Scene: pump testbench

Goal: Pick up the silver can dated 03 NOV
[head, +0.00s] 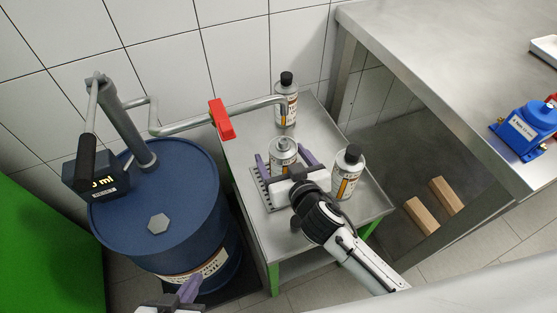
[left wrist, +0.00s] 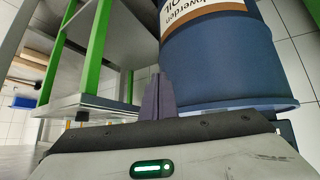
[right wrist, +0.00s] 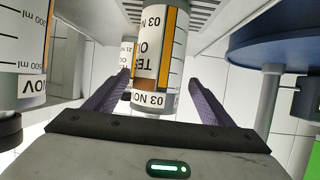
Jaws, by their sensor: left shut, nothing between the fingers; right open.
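The silver can dated 03 NOV (head: 283,150) stands upright on a dark slotted grate on the small metal table. It has a silver top and no black cap. In the right wrist view its label (right wrist: 160,45) reads 03 NOV upside down. My right gripper (head: 285,161) is open, with one finger on each side of this can; I cannot tell whether they touch it. The same gripper shows in the right wrist view (right wrist: 160,82). My left gripper (head: 186,290) is shut and empty, low in front of the blue drum; it also shows in the left wrist view (left wrist: 158,98).
A black-capped can (head: 348,173) stands close right of my right gripper. The blue drum (head: 190,190) stands left. A steel workbench (head: 430,60) is at right.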

